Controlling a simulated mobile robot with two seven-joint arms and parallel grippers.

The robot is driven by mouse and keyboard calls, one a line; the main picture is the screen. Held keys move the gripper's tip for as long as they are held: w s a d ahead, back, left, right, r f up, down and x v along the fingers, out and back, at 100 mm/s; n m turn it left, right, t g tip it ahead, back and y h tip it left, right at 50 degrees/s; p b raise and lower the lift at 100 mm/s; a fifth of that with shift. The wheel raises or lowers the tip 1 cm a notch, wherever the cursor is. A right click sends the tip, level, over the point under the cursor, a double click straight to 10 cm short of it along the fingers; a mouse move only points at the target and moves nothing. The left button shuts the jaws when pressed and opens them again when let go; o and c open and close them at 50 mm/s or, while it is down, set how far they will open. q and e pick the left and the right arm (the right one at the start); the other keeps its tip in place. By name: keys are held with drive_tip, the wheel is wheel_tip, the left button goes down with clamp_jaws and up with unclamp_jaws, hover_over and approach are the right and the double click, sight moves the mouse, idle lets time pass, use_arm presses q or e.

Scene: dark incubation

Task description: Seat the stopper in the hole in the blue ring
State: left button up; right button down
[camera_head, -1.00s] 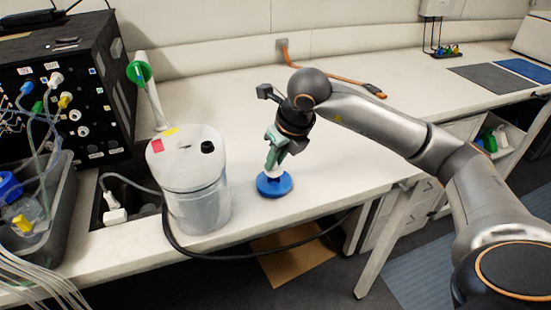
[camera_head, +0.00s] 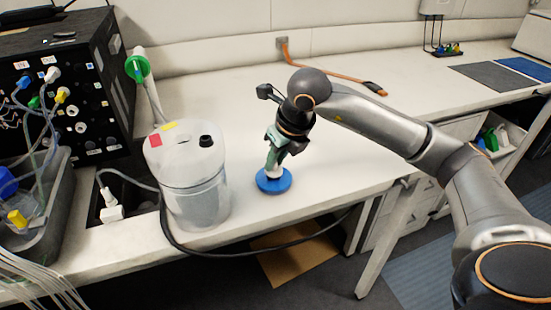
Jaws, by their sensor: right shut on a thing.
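The blue ring (camera_head: 273,181) lies flat on the white bench, right of a translucent container. A small white piece (camera_head: 271,169), which looks like the stopper, stands upright over the ring's middle. My right gripper (camera_head: 272,157) points down from above and is shut on this white piece. Its lower end meets the ring's middle in the picture. The hole is hidden, and I cannot tell whether the stopper is in it or just above it. My left gripper is not in view.
The translucent container (camera_head: 194,185) stands close on the left, with a black cable (camera_head: 250,256) around its front. A black box (camera_head: 75,85) with plugs and a grey bin (camera_head: 50,215) are at the far left. An orange cable (camera_head: 325,73) lies behind. Bench right of the ring is clear.

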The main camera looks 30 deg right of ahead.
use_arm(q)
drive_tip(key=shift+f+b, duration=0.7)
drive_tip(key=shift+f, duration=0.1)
use_arm(e)
drive_tip(key=shift+f, duration=0.8)
drive_tip(key=c, duration=0.7)
unclamp_jaws()
drive_tip(key=shift+s+r, duration=0.15)
drive_tip(key=shift+r, duration=0.45)
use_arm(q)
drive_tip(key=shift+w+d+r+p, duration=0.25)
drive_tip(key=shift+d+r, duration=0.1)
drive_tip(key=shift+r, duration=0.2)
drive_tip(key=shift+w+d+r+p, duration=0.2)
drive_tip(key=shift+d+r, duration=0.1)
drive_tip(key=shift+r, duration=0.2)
use_arm(e)
drive_tip(key=v, duration=1.1)
drive_tip(key=shift+s+r, duration=0.1)
drive_tip(key=shift+r, duration=0.05)
